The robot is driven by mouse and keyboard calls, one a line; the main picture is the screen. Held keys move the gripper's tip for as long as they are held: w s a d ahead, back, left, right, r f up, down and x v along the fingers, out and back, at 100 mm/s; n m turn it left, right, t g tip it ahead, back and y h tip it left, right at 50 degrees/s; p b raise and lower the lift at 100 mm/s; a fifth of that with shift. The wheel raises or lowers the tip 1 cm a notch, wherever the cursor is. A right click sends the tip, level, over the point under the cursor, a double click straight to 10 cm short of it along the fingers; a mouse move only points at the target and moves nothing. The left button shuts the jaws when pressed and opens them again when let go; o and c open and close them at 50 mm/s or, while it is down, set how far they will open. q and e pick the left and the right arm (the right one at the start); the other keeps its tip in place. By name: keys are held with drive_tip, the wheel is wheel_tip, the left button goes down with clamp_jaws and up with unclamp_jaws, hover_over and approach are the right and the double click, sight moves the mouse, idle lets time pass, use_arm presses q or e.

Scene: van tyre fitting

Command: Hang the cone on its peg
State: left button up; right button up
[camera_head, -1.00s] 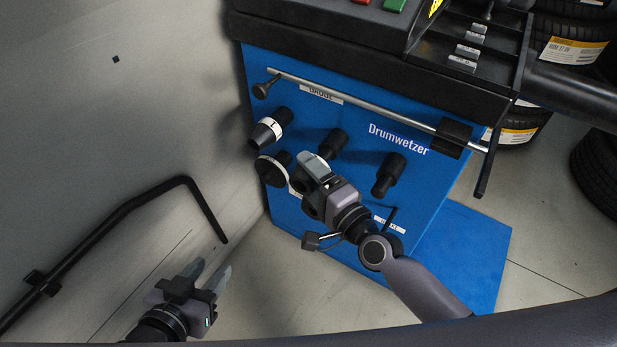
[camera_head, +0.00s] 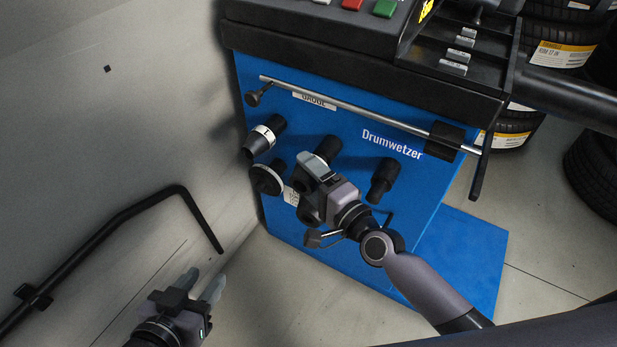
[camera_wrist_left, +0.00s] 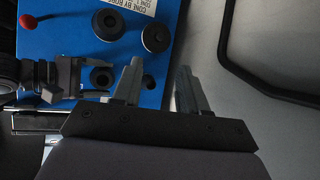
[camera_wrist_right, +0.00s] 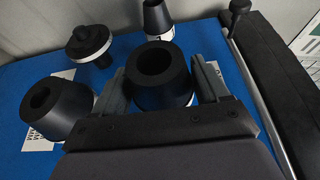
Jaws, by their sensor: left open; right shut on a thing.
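My right gripper (camera_head: 312,166) is in front of the blue panel (camera_head: 345,245). In the right wrist view its fingers (camera_wrist_right: 162,88) are shut on a dark cone (camera_wrist_right: 155,98), one on each side, with the bore facing the camera. The cone is close to the panel; I cannot tell whether a peg is inside it. In the head view my gripper mostly hides it. A black knob-like part (camera_head: 328,147) shows just above that gripper. My left gripper (camera_head: 205,285) is open and empty, low at the left; its fingers (camera_wrist_left: 155,88) also show apart in the left wrist view.
On the panel hang a white-banded cone (camera_head: 264,138), a flanged disc (camera_head: 267,179), another cone (camera_wrist_right: 58,108) below the held one, and a black part (camera_head: 383,180) at the right. A metal rail (camera_head: 350,112) runs above. A black bent bar (camera_head: 110,228) stands at the left wall.

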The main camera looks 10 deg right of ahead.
use_arm(q)
drive_tip(key=shift+d+f+b, duration=0.25)
drive_tip(key=shift+f+b, duration=0.4)
drive_tip(key=shift+f, duration=0.45)
use_arm(e)
drive_tip(key=shift+w+d+r+t, duration=0.15)
drive_tip(key=shift+w+d+r, duration=0.15)
drive_tip(key=shift+w+d, duration=0.2)
drive_tip(key=shift+w+d+r+t, duration=0.15)
drive_tip(key=shift+w+d+r, duration=0.15)
drive_tip(key=shift+w, duration=0.25)
drive_tip(key=shift+s, duration=0.1)
drive_tip(key=shift+s+a+f+p, duration=0.1)
drive_tip(key=shift+s+a+p, duration=0.35)
drive_tip(key=shift+s+a, duration=0.1)
drive_tip(key=shift+s+a+p, duration=0.6)
drive_tip(key=shift+s+a, duration=0.15)
drive_tip(key=shift+s, duration=0.05)
drive_tip(key=shift+s+a+f, duration=0.2)
drive_tip(key=shift+s+a, duration=0.05)
drive_tip(key=shift+s, duration=0.15)
use_arm(q)
wheel_tip(320, 180, up, 2)
drive_tip(key=shift+a+r+p, duration=0.1)
drive_tip(key=shift+a+p, duration=0.05)
drive_tip(key=shift+p, duration=0.15)
use_arm(e)
drive_tip(key=shift+s+a, duration=0.1)
drive_tip(key=shift+s, duration=0.05)
